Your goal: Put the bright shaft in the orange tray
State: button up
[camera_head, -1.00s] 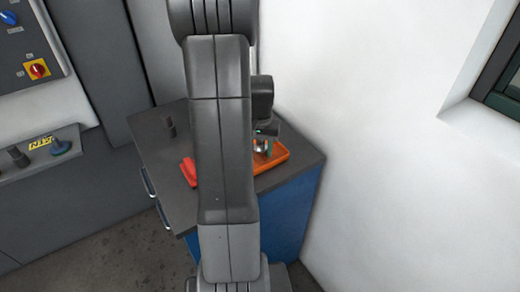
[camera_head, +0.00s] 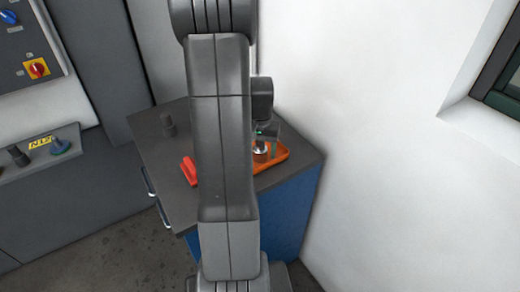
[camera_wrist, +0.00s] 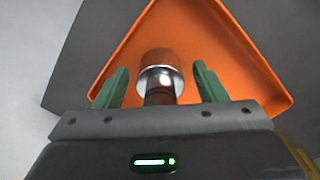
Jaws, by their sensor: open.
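The bright shaft (camera_wrist: 160,78) is a shiny stepped metal piece with orange reflections. In the wrist view it lies within the outline of the orange tray (camera_wrist: 215,45), between my fingers. In the head view the shaft (camera_head: 261,153) shows at the tray's left part, and the tray (camera_head: 275,163) is on the cabinet top. My gripper (camera_wrist: 160,80) is open, with one green finger on each side of the shaft and a visible gap to each. The shaft's near end is hidden behind my gripper body. I cannot tell whether it touches the tray floor.
A red object (camera_head: 189,171) lies on the cabinet top (camera_head: 165,150), left of my arm. The white wall is close behind and right of the tray. My arm hides the middle of the cabinet top.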

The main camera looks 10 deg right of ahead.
notch_tip(320, 180, up, 12)
dwell(0.4)
notch_tip(320, 180, down, 12)
jog(key=shift+w+r, duration=0.1)
jog(key=shift+r, duration=1)
jog(key=shift+f, duration=0.1)
